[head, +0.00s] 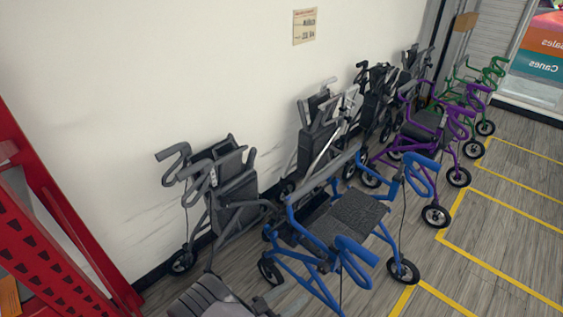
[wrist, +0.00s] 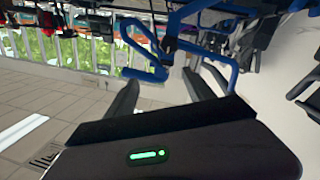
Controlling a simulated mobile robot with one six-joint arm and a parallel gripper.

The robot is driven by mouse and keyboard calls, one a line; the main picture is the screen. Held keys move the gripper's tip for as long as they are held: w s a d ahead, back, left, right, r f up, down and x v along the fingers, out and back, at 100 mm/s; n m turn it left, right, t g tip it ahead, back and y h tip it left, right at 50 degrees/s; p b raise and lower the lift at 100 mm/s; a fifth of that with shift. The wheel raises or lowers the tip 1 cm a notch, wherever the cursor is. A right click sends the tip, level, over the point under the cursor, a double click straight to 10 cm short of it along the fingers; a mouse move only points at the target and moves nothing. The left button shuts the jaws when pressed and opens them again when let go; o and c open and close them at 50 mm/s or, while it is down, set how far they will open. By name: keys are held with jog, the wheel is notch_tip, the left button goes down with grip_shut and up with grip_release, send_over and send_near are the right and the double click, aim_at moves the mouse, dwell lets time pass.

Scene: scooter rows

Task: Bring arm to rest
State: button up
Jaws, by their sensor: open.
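My gripper (wrist: 163,80) shows in the wrist view, with its dark body and green light at the bottom of the picture. Its two dark fingers stand apart, with nothing held between them. Blue tubing of a rollator (wrist: 185,45) shows just beyond the fingers; I cannot tell how far off it is or whether it touches. In the head view, a dark grey ribbed shape lies at the bottom edge, cut off, and I cannot tell whether it is part of my arm.
A blue rollator (head: 345,217) stands close in front, with a grey folded one (head: 232,195) by the wall. Purple (head: 428,125) and green (head: 485,75) rollators stand farther back. A red rack (head: 50,230) is at the left. Yellow-lined floor (head: 500,230) at the right is clear.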

jog(key=s+d+r+m+g+y, duration=0.1)
jog(key=d+r+g+y, duration=0.2)
jog(key=r, duration=0.5)
jog(key=s+d+r+g, duration=0.1)
jog(key=d+r+g, duration=0.1)
jog(key=r+g, duration=0.45)
jog(key=s+d+r+m+g+y, duration=0.1)
jog(key=d+r+g+y, duration=0.15)
jog(key=r, duration=0.75)
jog(key=s+r+n+t+y, duration=0.3)
jog(key=s+r+t+y, duration=0.4)
jog(key=s+r+y, duration=0.3)
jog(key=s+a+r, duration=0.1)
jog(key=s+r, duration=0.2)
jog(key=r, duration=0.3)
jog(key=shift+s+r+n, duration=0.3)
jog(key=shift+r+n, duration=0.05)
jog(key=shift+n, duration=0.05)
